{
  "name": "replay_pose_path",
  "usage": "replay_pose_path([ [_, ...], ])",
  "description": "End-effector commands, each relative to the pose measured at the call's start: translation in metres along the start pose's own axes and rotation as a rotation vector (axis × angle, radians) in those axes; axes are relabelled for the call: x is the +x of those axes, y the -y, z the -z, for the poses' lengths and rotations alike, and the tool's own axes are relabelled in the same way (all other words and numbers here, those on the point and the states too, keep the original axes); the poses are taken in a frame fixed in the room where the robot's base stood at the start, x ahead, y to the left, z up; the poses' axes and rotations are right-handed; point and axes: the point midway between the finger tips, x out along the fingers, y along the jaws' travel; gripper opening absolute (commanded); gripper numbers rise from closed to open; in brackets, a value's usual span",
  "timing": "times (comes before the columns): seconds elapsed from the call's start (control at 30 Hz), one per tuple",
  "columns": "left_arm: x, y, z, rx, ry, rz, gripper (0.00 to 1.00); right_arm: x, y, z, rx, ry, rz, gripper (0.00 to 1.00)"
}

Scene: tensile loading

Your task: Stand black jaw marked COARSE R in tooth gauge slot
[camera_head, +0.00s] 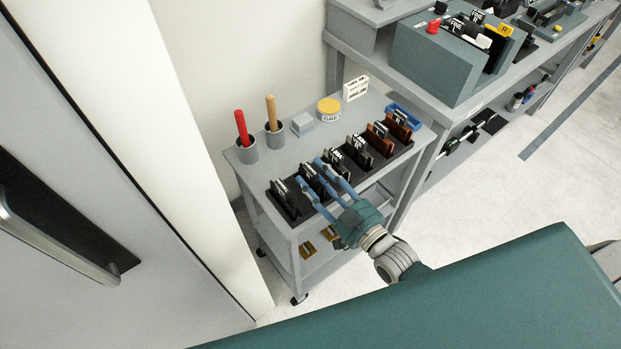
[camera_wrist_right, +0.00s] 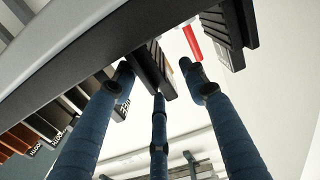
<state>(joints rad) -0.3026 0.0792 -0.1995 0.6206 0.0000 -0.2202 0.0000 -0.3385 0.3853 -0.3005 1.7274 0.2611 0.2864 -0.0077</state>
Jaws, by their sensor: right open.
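A black rack on a grey cart holds several upright jaws, black ones at the near left and brown ones at the far right. My right gripper (camera_head: 319,172) is over the rack with its blue fingers spread around the second black jaw (camera_head: 311,176) from the left. In the right wrist view the open fingers (camera_wrist_right: 157,84) straddle a black jaw (camera_wrist_right: 147,68), and another black jaw (camera_wrist_right: 226,25) stands to the right. The white labels are too small to tell which jaw reads COARSE R. I cannot make out the tooth gauge for certain. My left gripper is out of view.
On the cart stand a red-handled tool (camera_head: 242,127), a wooden-handled tool (camera_head: 271,112), a yellow-lidded jar (camera_head: 329,108) and a blue tray (camera_head: 404,116). A bench at the upper right holds a grey-blue block (camera_head: 438,65) with labelled pieces. A large door or cabinet fills the left.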

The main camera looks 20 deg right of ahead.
Motion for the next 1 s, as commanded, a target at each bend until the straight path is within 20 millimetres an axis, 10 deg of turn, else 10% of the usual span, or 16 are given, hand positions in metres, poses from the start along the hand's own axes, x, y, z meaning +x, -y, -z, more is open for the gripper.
replay_pose_path([
  [0.4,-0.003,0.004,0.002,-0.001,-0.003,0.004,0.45,0.017,0.000,-0.002,0.000,0.002,0.000,0.41],
  [0.6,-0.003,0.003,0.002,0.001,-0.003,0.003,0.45,0.017,0.000,-0.001,0.000,0.002,0.000,0.01],
  [1.0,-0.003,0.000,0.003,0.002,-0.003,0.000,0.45,0.018,0.000,0.004,-0.001,-0.009,0.000,0.00],
])
